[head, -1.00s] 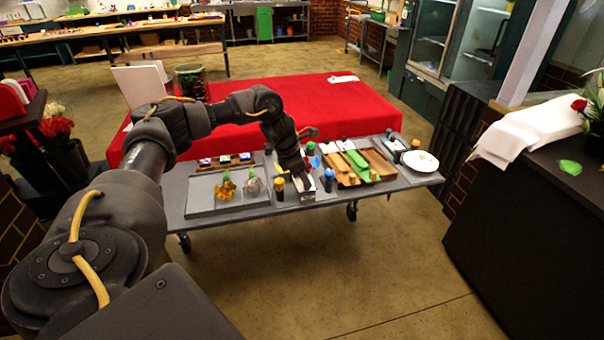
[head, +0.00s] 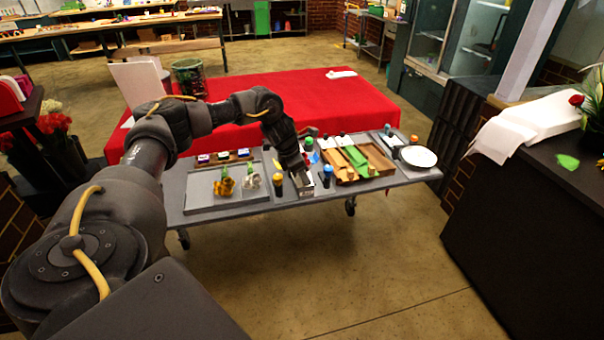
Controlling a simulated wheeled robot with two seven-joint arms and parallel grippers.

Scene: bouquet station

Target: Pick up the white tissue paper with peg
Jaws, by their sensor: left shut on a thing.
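My left gripper (head: 303,182) points down over the middle of the grey table. It is shut on a small pale thing (head: 306,187) at its fingertips; the jaws hide most of it, and I cannot tell for certain that it is the white tissue paper with peg. White paper-like pieces (head: 327,143) with small dark pegs at their far ends lie at the back of the table, right of the gripper and behind the brown and green strips (head: 357,157). My right gripper is not in view.
The grey wheeled table (head: 410,175) also holds a tray (head: 196,196) with a yellow flower (head: 223,187) and a pale flower (head: 251,180), small bottles (head: 328,176) beside the gripper, and a white plate (head: 418,157). A red-covered table (head: 330,103) stands behind. The floor in front is clear.

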